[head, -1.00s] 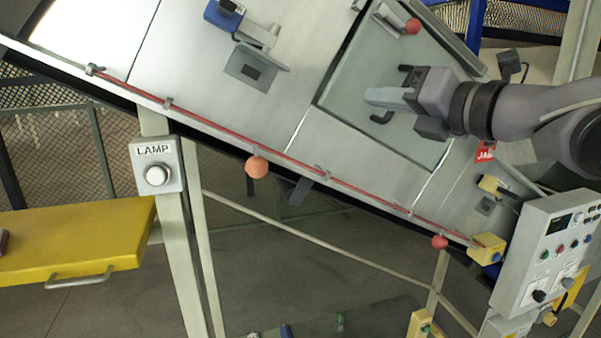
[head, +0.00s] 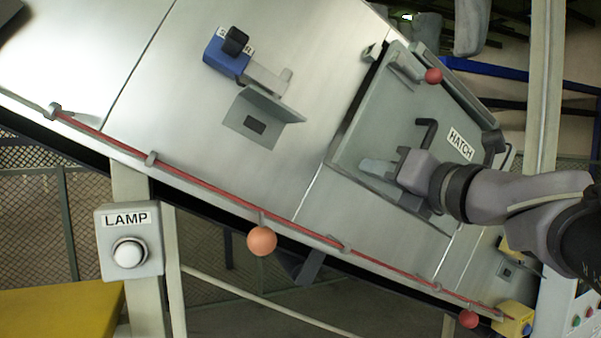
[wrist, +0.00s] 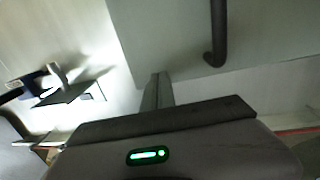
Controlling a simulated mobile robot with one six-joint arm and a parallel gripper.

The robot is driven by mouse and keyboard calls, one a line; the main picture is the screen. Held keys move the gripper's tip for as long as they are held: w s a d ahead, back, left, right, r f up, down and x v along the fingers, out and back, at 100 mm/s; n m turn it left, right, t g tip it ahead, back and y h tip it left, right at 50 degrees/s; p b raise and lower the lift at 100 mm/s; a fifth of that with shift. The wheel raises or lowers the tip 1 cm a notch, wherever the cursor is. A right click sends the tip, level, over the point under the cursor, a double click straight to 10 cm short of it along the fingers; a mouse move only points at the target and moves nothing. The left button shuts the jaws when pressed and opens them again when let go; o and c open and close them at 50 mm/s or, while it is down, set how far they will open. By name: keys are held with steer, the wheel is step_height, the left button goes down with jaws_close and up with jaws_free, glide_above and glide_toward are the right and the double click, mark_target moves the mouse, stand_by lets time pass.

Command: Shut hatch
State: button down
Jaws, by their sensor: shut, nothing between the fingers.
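The hatch (head: 385,115) is a grey-green panel marked HATCH on the sloping metal chute, right of centre in the head view. A dark gap shows along its left edge; whether it sits flush is hard to tell. Its bent black handle (head: 430,130) stands on the panel. My gripper (head: 368,167) is shut and empty, over the panel's lower part, with its fingertips left of and below the handle. In the wrist view the fingertips (wrist: 157,88) are at the lower edge of the hatch panel (wrist: 165,35), apart from the handle (wrist: 217,40). Contact with the panel is unclear.
A blue latch-like device (head: 228,55) and an angled bracket (head: 262,117) sit on the chute to the left. A red cord (head: 200,180) with orange-red balls runs along the lower edge. A lamp box (head: 130,242) is at lower left. A red ball (head: 433,76) is beside the hatch top.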

mark_target(357, 162)
steer(key=shift+w+a+r, duration=0.1)
steer(key=shift+w+a, duration=0.05)
steer(key=shift+a, duration=0.25)
steer(key=shift+s+d, duration=0.15)
steer(key=shift+s, duration=0.1)
steer(key=shift+w+r, duration=0.1)
steer(key=shift+w, duration=0.05)
steer(key=p+x, duration=0.1)
steer(key=x, duration=0.3)
steer(key=shift+r, duration=0.15)
steer(key=shift+p, duration=0.3)
